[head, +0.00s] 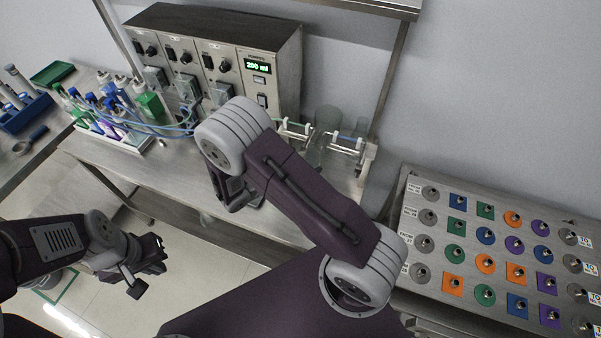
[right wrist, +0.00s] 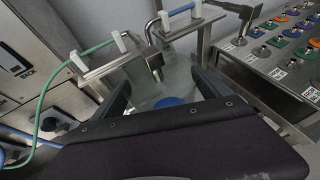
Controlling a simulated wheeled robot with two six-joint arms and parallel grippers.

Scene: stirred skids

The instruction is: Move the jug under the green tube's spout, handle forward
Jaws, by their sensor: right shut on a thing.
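A clear jug (right wrist: 178,78) shows in the right wrist view between the fingers of my right gripper (right wrist: 162,92), which is shut on it. A blue round patch shows low on or through the jug. Its handle cannot be made out. The green tube (right wrist: 62,92) runs to a metal holder with white clips (right wrist: 100,65), left of the jug in that view. In the head view the green tube's spout holder (head: 292,128) is just right of my right arm, which hides the right gripper. My left gripper (head: 150,266) is open and empty, low at the left.
A blue tube's holder (head: 345,142) is right of the green one, with clear glassware (head: 328,118) close by. A board of coloured knobs (head: 500,250) stands right. Bottles (head: 115,95) crowd the left.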

